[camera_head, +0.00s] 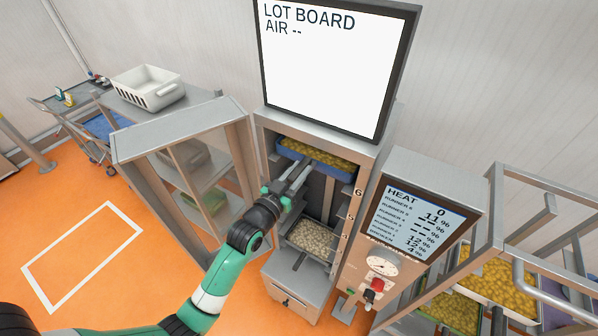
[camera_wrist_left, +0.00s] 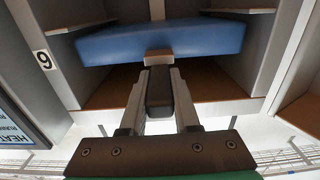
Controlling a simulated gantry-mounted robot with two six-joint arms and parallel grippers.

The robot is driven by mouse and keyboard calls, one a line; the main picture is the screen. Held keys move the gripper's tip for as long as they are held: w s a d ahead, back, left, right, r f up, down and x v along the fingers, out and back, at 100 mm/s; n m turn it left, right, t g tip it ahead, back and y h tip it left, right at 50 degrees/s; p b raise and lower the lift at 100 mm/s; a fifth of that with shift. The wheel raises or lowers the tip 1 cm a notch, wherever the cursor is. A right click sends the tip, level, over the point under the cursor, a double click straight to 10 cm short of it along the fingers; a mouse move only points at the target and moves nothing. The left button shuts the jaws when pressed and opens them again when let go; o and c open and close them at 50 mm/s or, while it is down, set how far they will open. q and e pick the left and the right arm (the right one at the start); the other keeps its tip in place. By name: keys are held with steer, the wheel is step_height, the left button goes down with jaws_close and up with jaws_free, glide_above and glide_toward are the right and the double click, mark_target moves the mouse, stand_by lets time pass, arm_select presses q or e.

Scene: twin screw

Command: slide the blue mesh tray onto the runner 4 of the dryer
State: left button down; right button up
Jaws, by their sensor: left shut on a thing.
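The blue mesh tray (camera_head: 285,152), filled with yellow pieces, is in the upper part of the open dryer cabinet (camera_head: 382,150), above the number 6 plate (camera_head: 358,192). My left gripper (camera_head: 296,176) reaches in from the front and is shut on the tray's front handle. In the left wrist view the blue tray (camera_wrist_left: 160,42) spans the bay, with the fingers (camera_wrist_left: 158,72) at its tan tab. Ledges (camera_wrist_left: 245,10) show on both side walls; I cannot tell whether the tray rests on them. My right gripper is not in view.
Another tray (camera_head: 314,238) with pale pieces sits low in the cabinet. An open door (camera_head: 180,125) stands left. The heat panel (camera_head: 425,215) and a gauge (camera_head: 380,268) are right. A rack with yellow-filled trays (camera_head: 490,262) stands far right. A white basket (camera_head: 148,88) is behind left.

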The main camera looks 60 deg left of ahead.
mark_target(290, 181)
arm_select(q)
steer(key=shift+r, duration=0.3)
steer(key=shift+p+v, duration=0.7)
steer(key=shift+v, duration=0.55)
steer(key=shift+p+v, duration=0.4)
steer(key=shift+v, duration=0.85)
steer(key=shift+s, duration=0.1)
steer(key=p+v, duration=0.2)
steer(key=v, duration=1.4)
steer(key=shift+s+d+p, duration=0.2)
steer(key=shift+s+p, duration=0.1)
steer(key=shift+s, duration=0.05)
